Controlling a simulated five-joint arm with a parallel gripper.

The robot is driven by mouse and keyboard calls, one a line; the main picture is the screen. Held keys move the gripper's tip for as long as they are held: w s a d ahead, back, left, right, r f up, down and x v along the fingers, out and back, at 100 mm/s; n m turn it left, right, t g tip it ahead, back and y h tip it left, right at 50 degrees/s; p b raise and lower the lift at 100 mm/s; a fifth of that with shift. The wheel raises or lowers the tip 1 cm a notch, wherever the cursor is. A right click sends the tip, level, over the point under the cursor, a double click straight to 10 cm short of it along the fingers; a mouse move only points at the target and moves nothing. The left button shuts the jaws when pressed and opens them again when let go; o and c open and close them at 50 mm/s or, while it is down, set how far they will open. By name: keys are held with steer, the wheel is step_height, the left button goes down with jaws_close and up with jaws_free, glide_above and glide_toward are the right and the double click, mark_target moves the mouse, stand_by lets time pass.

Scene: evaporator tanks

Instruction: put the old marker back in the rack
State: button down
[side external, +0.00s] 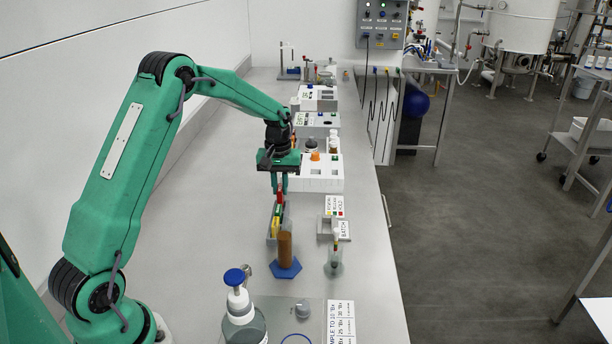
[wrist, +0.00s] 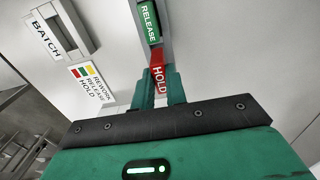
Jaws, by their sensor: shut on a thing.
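A red marker lettered HOLD (wrist: 158,75) is between the green fingers of my gripper (wrist: 159,90), which are shut on it. In the side view my gripper (side external: 280,186) points down with the red marker (side external: 281,196) at the far end of the grey rack (side external: 269,238). A green RELEASE marker (wrist: 149,22) stands in the rack just beyond the red one. A yellow marker (side external: 275,226) is in the rack's near part. I cannot tell whether the red marker's foot is seated in the rack or just above it.
A grey holder labelled BATCH (side external: 323,229) is right of the rack; its slot looks empty in the wrist view. A colour key card (side external: 334,205) lies beside it. A brown-filled cylinder on a blue foot (side external: 285,250) stands close in front of the rack. A white block (side external: 322,183) is behind.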

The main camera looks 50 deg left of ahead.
steer(key=shift+f, duration=1.2)
steer(key=shift+f, duration=0.1)
steer(key=c, duration=1.3)
jaws_free()
steer(key=shift+c, duration=0.2)
